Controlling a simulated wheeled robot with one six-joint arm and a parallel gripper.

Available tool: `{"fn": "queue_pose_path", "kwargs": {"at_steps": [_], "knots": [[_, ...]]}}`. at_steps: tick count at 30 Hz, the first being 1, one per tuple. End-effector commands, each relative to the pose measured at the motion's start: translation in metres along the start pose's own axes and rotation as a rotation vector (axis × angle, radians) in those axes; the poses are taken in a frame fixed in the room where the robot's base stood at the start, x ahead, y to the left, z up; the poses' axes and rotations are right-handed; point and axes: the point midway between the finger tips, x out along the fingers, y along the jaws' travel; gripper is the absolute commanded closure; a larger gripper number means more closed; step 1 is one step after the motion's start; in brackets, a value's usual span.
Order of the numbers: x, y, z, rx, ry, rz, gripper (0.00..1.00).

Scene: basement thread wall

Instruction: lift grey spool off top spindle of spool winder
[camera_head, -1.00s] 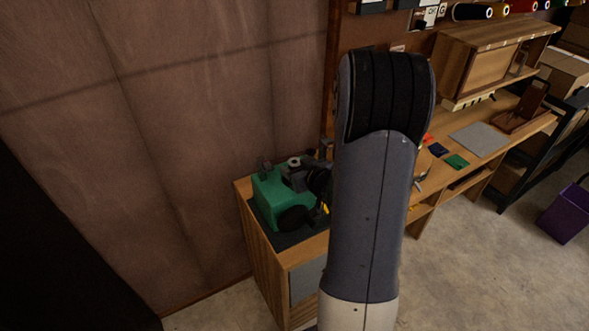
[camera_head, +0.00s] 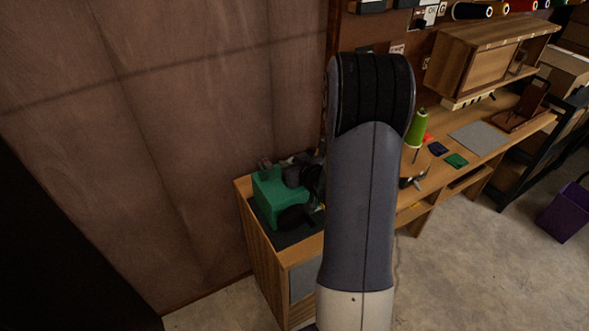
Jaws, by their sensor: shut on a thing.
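The green spool winder (camera_head: 270,196) stands on a dark mat at the left end of the wooden bench. A small dark grey cylinder, which looks like the grey spool (camera_head: 291,178), shows at the winder's top. My gripper (camera_head: 301,161) is small and dark beside it, partly hidden behind my own raised arm. It is shut on what appears to be the grey spool. The top spindle cannot be made out, so I cannot tell whether the spool is clear of it.
A green cone of thread (camera_head: 418,128) stands on the bench right of my arm. Coloured patches (camera_head: 456,160), a grey mat (camera_head: 479,138) and a wooden cabinet (camera_head: 475,62) are farther right. The wood-panelled wall (camera_head: 200,130) is close behind the winder. A purple bin (camera_head: 566,211) stands on the floor.

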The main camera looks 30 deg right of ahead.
Motion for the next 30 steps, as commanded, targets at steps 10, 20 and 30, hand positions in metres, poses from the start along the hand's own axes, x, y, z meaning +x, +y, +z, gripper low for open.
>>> {"fn": "queue_pose_path", "kwargs": {"at_steps": [10, 20, 30], "knots": [[0.0, 0.0, -0.001, 0.0, 0.001, 0.0, 0.92], [-0.017, 0.0, -0.041, -0.004, 0.006, 0.0, 0.92], [-0.037, 0.0, -0.089, -0.001, 0.003, 0.0, 0.92]]}}
